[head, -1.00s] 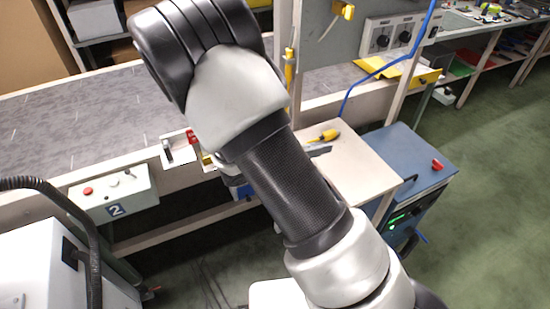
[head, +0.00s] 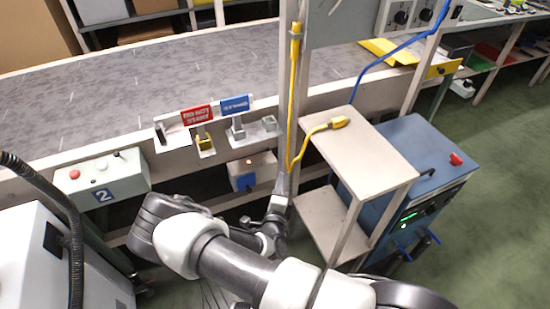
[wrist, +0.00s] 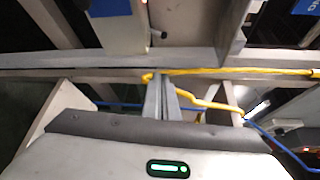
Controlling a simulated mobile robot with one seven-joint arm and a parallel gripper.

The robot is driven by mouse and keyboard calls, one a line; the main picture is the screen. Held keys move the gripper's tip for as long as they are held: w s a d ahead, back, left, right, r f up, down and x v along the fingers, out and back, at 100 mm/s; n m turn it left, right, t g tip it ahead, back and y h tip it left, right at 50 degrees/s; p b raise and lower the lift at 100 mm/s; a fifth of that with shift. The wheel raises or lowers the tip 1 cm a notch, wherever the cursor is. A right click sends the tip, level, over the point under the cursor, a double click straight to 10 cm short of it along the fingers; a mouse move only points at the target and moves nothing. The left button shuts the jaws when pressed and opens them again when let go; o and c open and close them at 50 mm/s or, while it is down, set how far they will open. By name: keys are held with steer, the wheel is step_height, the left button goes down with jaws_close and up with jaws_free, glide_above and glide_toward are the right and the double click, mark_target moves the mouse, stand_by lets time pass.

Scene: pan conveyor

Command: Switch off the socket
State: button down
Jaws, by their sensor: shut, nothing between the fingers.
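The socket (head: 252,170) is a small pale box on the conveyor's front frame in the head view. My gripper (head: 280,200) is just right of and below the socket, close to the upright post, apart from the box. In the wrist view my gripper's fingers (wrist: 160,90) are together with nothing between them.
A yellow cable (head: 296,100) runs down the post to a yellow connector (head: 339,122) on a small cream table (head: 365,150). A blue cabinet (head: 405,150) stands right. A control box marked 2 (head: 108,178) is left. Red and blue signs stand above the socket on the conveyor edge.

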mark_target(266, 153)
steer(key=w+b, duration=0.1)
steer(key=w, duration=0.2)
steer(key=w+a+b, duration=0.1)
steer(key=w, duration=0.3)
steer(key=w+a+b, duration=0.1)
steer(key=w, duration=0.3)
steer(key=shift+w+a+f+b, duration=0.15)
steer(key=shift+a+b, duration=0.05)
steer(key=shift+b, duration=0.15)
